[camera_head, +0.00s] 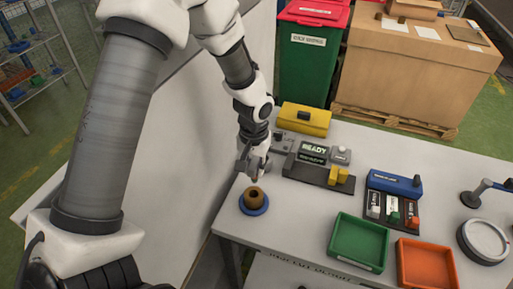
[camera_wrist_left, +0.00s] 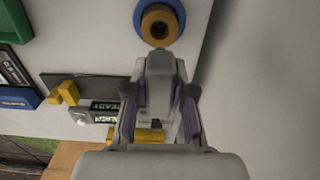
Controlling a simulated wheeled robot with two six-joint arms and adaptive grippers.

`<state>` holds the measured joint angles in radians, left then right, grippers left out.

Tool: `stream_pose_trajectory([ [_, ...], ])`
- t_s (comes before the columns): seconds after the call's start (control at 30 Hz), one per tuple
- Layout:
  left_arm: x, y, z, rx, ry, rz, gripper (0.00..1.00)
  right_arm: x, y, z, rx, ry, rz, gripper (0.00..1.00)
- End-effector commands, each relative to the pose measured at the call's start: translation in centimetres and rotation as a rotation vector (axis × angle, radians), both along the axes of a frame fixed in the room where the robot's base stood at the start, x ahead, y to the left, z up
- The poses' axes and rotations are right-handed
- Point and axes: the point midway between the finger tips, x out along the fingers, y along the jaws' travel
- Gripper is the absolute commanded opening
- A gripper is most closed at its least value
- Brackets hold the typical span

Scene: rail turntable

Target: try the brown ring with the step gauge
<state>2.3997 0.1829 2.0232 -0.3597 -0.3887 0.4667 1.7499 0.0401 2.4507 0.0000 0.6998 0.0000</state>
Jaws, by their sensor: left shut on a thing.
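The brown ring (camera_head: 254,192) sits on a round blue base (camera_head: 254,208) near the table's left front corner. It also shows in the left wrist view (camera_wrist_left: 160,25), with its hole facing up. My left gripper (camera_head: 255,167) is just behind the ring in the head view. In the left wrist view its fingers (camera_wrist_left: 160,100) are shut on a grey block (camera_wrist_left: 160,68), which appears to be the step gauge. The block points toward the ring; whether it touches the ring cannot be told. My right gripper is not in view.
A black fixture with yellow blocks (camera_head: 340,176) and a READY display (camera_head: 314,147) stand right of the gripper. A yellow box (camera_head: 304,118) is behind. Green (camera_head: 358,242) and orange (camera_head: 427,265) trays, a blue block (camera_head: 396,183) and a round dish (camera_head: 484,241) lie further right.

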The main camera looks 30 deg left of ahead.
Motion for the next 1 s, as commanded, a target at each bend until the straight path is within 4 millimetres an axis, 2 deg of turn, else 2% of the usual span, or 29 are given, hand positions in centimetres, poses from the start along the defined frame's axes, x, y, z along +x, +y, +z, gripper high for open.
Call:
stream_pose_trajectory([
  [0.13, -1.3, -0.4, 1.0, 0.000, -0.001, -0.019, 0.00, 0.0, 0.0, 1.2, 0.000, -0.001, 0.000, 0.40],
  [0.57, -1.1, -0.4, 1.2, -0.001, -0.001, -0.021, 0.00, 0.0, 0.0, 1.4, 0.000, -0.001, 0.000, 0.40],
  [1.0, -1.1, -0.4, -2.4, -0.001, -0.001, -0.020, 0.00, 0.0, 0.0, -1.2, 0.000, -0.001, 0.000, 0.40],
])
